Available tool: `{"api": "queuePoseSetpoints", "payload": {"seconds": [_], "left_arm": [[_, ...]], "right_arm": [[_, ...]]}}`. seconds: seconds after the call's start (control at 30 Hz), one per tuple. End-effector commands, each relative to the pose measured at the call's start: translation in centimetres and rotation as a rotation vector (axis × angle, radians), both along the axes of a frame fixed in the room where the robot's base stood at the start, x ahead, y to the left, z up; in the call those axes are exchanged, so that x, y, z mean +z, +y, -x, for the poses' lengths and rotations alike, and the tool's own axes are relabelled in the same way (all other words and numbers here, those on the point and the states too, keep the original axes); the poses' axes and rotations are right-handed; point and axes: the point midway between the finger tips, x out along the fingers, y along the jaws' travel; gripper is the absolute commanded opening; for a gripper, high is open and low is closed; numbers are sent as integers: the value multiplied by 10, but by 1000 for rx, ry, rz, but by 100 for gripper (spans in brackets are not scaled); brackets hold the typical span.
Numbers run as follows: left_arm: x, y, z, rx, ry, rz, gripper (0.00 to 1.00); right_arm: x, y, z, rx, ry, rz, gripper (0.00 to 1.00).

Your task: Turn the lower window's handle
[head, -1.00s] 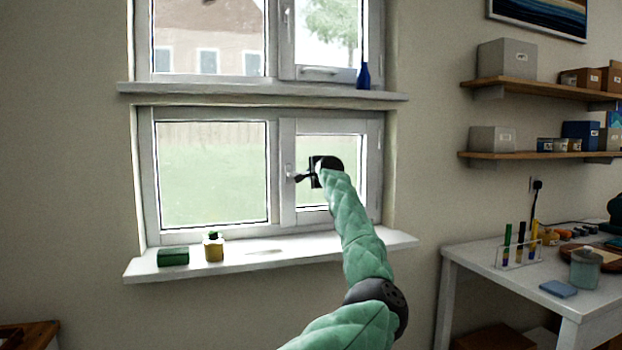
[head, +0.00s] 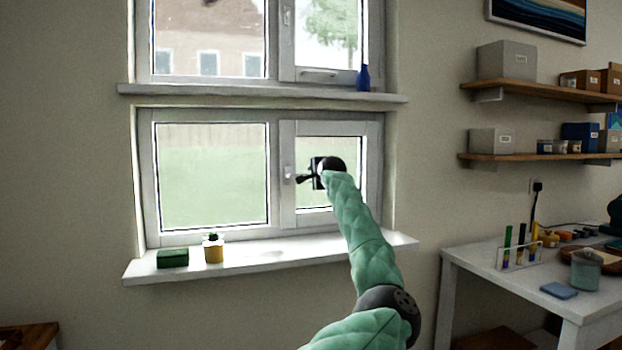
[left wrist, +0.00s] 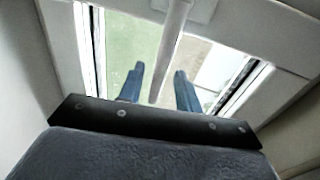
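The lower window (head: 212,238) looks closed, with a pale grey frame. Its handle (head: 288,172) is a small pale lever on the left stile of the right sash (head: 289,205). My left gripper (head: 300,179) is just to the right of the handle in the head view. In the left wrist view the pale handle bar (left wrist: 172,45) runs down between the two blue fingers of my left gripper (left wrist: 159,78). The fingers are apart, with gaps beside the bar. I cannot tell whether either touches it. My right gripper is not in view.
The sill holds a green box (head: 173,258) and a yellow jar (head: 213,250). A blue bottle (head: 363,77) stands on the upper ledge (head: 230,91). A white table (head: 500,262) with several items and wall shelves (head: 540,156) are at right.

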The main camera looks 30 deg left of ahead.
Motion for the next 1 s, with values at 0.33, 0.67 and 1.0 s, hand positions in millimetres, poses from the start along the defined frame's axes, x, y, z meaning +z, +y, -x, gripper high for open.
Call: {"api": "queuePoseSetpoints", "payload": {"seconds": [0.33,0.67,1.0], "left_arm": [[8,-35,29,0,0,0,34],[11,-43,37,0,1,-1,34],[11,-43,37,0,1,-1,34]], "right_arm": [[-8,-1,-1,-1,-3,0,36],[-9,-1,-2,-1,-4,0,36],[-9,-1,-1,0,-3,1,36]]}}
